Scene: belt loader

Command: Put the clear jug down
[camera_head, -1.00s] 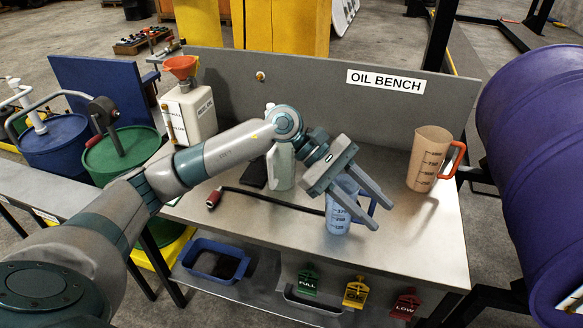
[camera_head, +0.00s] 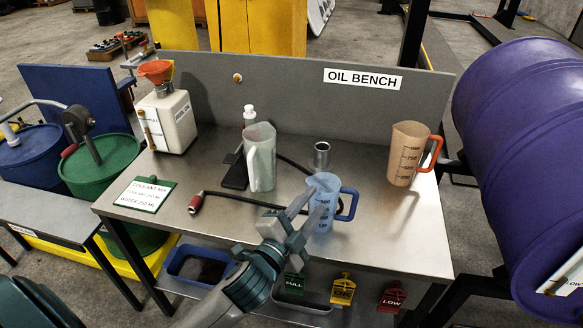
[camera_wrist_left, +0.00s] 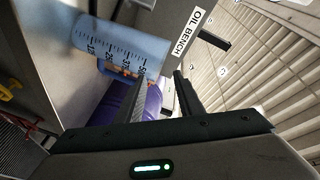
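The clear jug (camera_head: 265,163), pale and greyish green, stands upright on the grey bench, left of the blue-tinted jug (camera_head: 321,222) with the blue handle. My left gripper (camera_head: 308,198) is at the blue-tinted jug's near side and overlaps part of it in the head view; whether they touch I cannot tell. In the left wrist view the fingers (camera_wrist_left: 159,85) are apart with nothing held between them, and the blue-tinted jug (camera_wrist_left: 115,45) lies beyond and to the left of them. No gripper is on the clear jug. My right gripper is out of view.
An orange-tinted jug (camera_head: 405,155) stands at the right and a metal can (camera_head: 321,155) behind the blue-tinted jug. A black hose (camera_head: 240,199), a coolant card (camera_head: 143,194) and a white container (camera_head: 172,122) are on the bench (camera_head: 385,230). The front right is clear.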

